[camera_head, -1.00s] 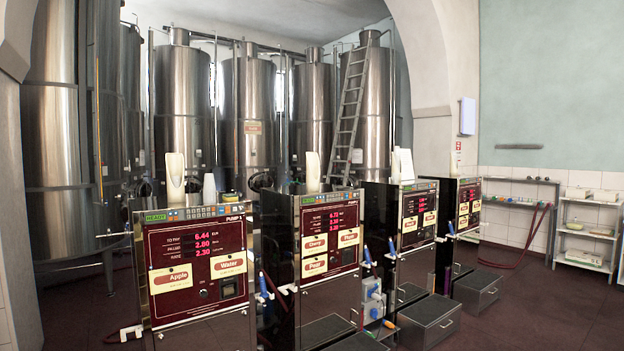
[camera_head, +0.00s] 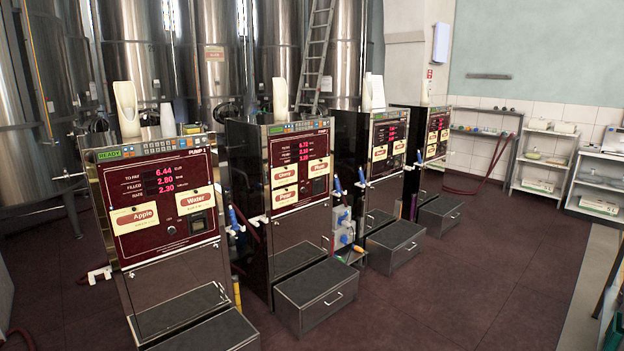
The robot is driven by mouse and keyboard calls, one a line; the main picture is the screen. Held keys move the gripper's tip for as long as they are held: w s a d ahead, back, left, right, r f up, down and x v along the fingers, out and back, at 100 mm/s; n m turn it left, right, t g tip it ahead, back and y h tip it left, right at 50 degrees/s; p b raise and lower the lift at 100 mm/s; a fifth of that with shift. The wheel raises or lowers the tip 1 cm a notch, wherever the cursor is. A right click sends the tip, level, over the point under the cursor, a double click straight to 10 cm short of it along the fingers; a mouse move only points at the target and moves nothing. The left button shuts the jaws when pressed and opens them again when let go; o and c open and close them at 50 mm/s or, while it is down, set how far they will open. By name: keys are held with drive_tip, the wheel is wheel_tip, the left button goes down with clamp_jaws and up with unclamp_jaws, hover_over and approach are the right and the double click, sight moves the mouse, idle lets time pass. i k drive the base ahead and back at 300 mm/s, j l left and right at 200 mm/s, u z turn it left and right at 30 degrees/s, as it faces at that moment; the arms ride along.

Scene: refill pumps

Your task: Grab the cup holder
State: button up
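Several refill pumps stand in a row. On top of the nearest pump (camera_head: 165,210) stands a tall cream-white, scooped piece (camera_head: 126,108) that may be a cup holder. A smaller pale piece, perhaps stacked cups (camera_head: 167,120), stands just to its right. Similar upright white pieces stand on the second pump (camera_head: 280,96) and the third pump (camera_head: 373,92). I cannot tell for certain which one is the cup holder. My gripper is not in view.
Drawer-like steps (camera_head: 316,294) jut out at the pumps' feet. Blue-handled nozzles (camera_head: 235,219) hang at their sides. Steel tanks (camera_head: 138,50) and a ladder (camera_head: 314,55) stand behind. Shelves (camera_head: 548,158) line the right wall. The dark red floor (camera_head: 455,290) at front right is clear.

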sight(280, 99)
drive_tip(key=i, duration=2.35)
